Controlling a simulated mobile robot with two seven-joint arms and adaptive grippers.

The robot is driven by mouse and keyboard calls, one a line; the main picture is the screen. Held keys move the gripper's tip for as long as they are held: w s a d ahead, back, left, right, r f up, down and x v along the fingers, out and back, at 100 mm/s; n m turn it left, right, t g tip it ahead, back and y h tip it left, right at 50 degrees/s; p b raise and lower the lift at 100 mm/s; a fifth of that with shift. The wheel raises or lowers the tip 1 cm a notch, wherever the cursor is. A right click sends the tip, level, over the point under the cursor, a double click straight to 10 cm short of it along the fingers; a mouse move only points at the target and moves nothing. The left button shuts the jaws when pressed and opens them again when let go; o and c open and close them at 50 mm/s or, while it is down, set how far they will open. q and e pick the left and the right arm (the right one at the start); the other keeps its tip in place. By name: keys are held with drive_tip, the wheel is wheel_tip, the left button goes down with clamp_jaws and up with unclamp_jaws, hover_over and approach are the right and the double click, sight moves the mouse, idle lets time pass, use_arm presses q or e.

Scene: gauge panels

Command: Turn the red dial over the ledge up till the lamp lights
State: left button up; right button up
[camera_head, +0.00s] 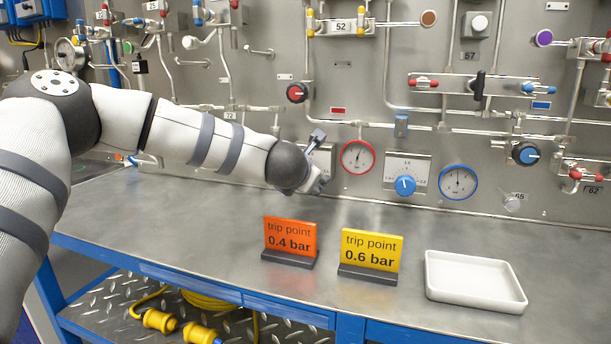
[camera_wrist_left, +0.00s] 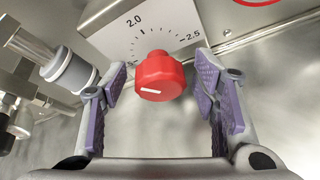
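The red dial (camera_wrist_left: 160,77) sits on a pale scale plate (camera_wrist_left: 140,30) marked 2.0 and 2.5 in the left wrist view. A white mark on its face points toward picture left. My left gripper (camera_wrist_left: 160,90) is open, one purple-padded finger on each side of the dial, with gaps between pads and dial. In the head view my left gripper (camera_head: 321,162) is at the panel just above the ledge (camera_head: 210,210) and hides the red dial. I cannot make out a lit lamp. My right gripper is not in view.
A red-rimmed gauge (camera_head: 357,157) is just right of my gripper, then a blue dial (camera_head: 404,186) and a blue-rimmed gauge (camera_head: 458,182). An orange sign (camera_head: 290,238), a yellow sign (camera_head: 371,250) and a white tray (camera_head: 475,282) stand on the ledge. Pipes and valves cover the panel.

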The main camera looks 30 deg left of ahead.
use_arm(q)
drive_tip(key=v, duration=1.2)
